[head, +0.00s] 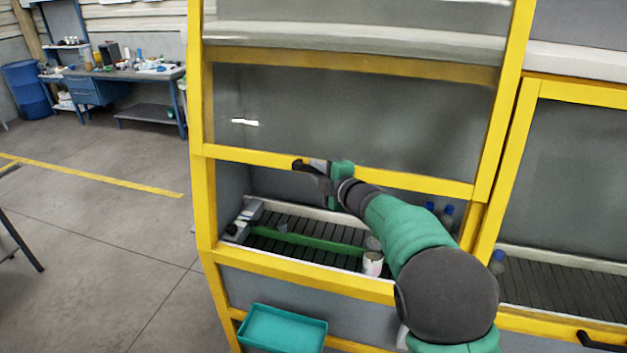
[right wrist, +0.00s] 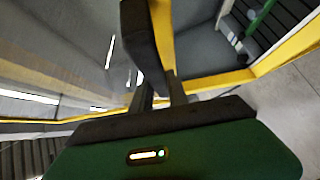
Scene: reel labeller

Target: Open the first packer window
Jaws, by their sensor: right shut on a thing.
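The first packer window (head: 350,118) is a grey see-through pane in a yellow frame. Its bottom yellow rail (head: 240,155) stands well above the yellow sill (head: 300,277), leaving a gap below it. My right gripper (head: 312,170) is at this rail, shut on the dark window handle (head: 299,164), which the fingers mostly hide. In the right wrist view, my right gripper's dark fingers (right wrist: 155,85) lie across the yellow rail. My left gripper is not in view.
Through the gap show a slatted conveyor (head: 310,245), a green rail, a white reel (head: 372,263) and blue-capped bottles. A neighbouring window (head: 575,170) is down, with a black handle (head: 603,342). A teal tray (head: 283,328) sticks out below.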

